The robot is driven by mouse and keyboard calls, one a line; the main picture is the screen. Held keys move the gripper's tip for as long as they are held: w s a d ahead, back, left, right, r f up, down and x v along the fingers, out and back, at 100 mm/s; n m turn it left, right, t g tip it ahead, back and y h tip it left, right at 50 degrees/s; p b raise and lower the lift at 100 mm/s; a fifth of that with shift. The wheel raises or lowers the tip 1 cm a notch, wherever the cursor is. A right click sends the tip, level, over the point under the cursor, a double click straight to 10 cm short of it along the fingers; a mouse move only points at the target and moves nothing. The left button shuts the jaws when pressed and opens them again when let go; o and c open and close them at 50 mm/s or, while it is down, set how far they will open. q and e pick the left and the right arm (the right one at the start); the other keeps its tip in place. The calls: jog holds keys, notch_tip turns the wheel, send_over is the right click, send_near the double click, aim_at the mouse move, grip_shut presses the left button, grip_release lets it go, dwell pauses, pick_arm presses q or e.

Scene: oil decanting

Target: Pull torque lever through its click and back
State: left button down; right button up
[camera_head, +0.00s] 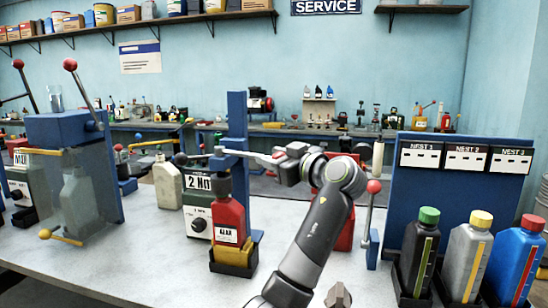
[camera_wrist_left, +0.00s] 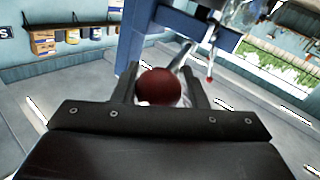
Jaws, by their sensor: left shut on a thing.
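My left gripper (camera_head: 276,159) reaches left toward the blue post (camera_head: 237,120) in the head view. In the left wrist view, its two dark fingers (camera_wrist_left: 160,82) stand on either side of a dark red ball knob (camera_wrist_left: 158,87), shut on it. A thin metal rod (camera_wrist_left: 184,57) runs from the knob toward a blue beam (camera_wrist_left: 192,30); this looks like the torque lever.
A blue nest board (camera_head: 462,160) stands at right, behind green-capped (camera_head: 421,240), yellow-capped (camera_head: 467,250) and red-capped (camera_head: 515,260) bottles. Another red-knobbed lever (camera_head: 372,205) stands beside it. A clear guarded blue station (camera_head: 65,127) is at left.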

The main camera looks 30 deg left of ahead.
pick_arm(q)
jog(key=c, duration=1.3)
grip_release()
jog(key=shift+w+r, duration=0.1)
jog(key=o, duration=0.4)
jog(key=shift+w+a+f, duration=0.1)
jog(key=shift+w+f, duration=0.15)
jog(key=shift+w, duration=0.05)
jog(key=shift+c, duration=0.2)
jog(key=shift+s+d, duration=0.3)
jog(key=shift+d, duration=0.1)
jog(key=b+v, duration=0.3)
jog(key=v, duration=1.3)
jog(key=shift+d, duration=0.25)
pick_arm(e)
jog(key=shift+w+d+f, duration=0.2)
jog(key=shift+w+f, duration=0.8)
pick_arm(q)
jog(key=shift+s, duration=0.1)
